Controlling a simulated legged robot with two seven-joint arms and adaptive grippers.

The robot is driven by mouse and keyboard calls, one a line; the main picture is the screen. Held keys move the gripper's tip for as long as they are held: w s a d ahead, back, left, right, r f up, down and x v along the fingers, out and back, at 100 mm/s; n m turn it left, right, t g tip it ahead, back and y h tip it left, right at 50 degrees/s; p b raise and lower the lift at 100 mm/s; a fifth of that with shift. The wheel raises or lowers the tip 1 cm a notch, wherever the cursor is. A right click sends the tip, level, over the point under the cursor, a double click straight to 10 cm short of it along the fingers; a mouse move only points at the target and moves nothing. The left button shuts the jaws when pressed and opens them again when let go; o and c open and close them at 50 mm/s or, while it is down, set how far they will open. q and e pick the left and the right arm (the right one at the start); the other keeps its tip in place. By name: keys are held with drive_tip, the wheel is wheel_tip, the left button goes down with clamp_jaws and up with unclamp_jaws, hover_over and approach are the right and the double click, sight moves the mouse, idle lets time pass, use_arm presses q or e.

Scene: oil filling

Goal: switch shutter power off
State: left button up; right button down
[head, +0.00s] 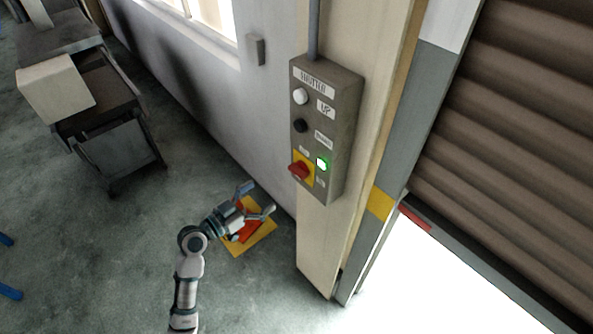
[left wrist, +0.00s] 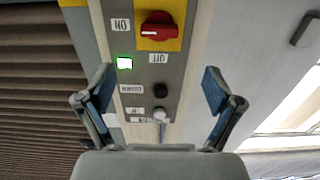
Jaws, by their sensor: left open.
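The grey shutter control box (head: 325,130) is mounted on a cream post. Its red rotary switch (head: 299,170) sits on a yellow plate low on the box. A green lamp (head: 322,163) beside it is lit. In the left wrist view, which is upside down, the red switch (left wrist: 160,28) shows between ON and OFF labels, its white mark towards ON. My left gripper (head: 259,200) is open and empty, below and left of the box in the head view. In the left wrist view its fingers (left wrist: 158,80) are spread, with the box between them in the picture. My right gripper is out of view.
A white push button (head: 300,96) and a black one (head: 300,125) sit above the switch. The ribbed shutter (head: 515,130) is partly raised at right. A cart (head: 110,130) stands at left. A yellow and red patch (head: 262,240) lies behind my gripper.

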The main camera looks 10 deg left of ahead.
sight(294, 174)
use_arm(q)
drive_tip(key=p+x, duration=0.2)
drive_tip(key=x, duration=1.1)
drive_tip(key=shift+w+d, duration=0.2)
drive_tip(key=shift+d, duration=0.1)
drive_tip(key=c, duration=1.2)
